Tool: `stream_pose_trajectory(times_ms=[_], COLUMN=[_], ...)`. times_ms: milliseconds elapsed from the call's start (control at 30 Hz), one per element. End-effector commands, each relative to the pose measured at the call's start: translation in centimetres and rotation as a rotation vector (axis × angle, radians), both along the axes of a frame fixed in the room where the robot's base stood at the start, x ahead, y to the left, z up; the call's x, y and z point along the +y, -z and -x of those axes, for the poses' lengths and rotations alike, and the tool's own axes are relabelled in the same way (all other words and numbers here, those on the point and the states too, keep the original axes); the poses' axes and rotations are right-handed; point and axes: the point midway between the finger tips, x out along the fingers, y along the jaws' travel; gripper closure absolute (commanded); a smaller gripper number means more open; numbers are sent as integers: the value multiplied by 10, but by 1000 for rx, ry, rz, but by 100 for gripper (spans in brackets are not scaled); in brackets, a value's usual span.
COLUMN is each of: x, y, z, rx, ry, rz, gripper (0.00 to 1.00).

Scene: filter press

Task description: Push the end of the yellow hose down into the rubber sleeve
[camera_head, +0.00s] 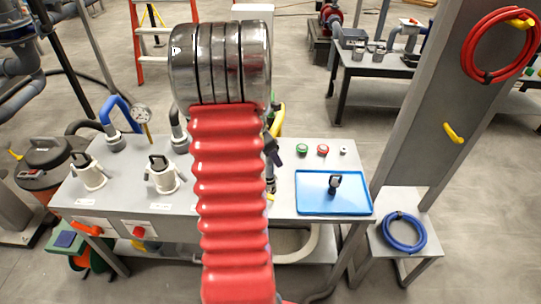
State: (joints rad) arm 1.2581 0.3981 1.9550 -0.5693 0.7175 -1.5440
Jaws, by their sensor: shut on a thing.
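My red ribbed arm with metal rings stands across the middle of the head view and hides much of the bench behind it. A dark part of my gripper (272,150) shows at the arm's right edge, above the bench. It is shut on the yellow hose (278,120), a short stretch of which shows next to it. The hose's end and its contact with the fingers are hidden. I cannot make out the rubber sleeve; it may be behind my arm.
The grey bench (280,208) carries white valves with black handles (163,175), a gauge (142,115) and a blue tray (312,205) with a small black part (334,183). A grey post (425,110) rises at right, near a blue hose coil (403,240) on a low stand.

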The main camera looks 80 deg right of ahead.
Motion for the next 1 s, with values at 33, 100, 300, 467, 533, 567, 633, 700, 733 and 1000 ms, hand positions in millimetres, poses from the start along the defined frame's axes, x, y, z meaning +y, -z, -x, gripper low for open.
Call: stream_pose_trajectory(times_ms=[33,100,300,467,533,567,633,700,733,1000], x=[0,0,0,0,0,0,0,0,0,0], y=[0,0,0,0,0,0,1,2,2,7], z=[-1,-1,-1,-1,-1,-1,-1,-1,-1,-1], rx=[-1,-1,0,0,0,0,0,0,0,0], ry=[0,0,0,0,0,0,0,0,0,1], rz=[1,1,0,0,0,0,0,0,0,0], gripper=[100,100,100,100,100,100,100,100,100,100])
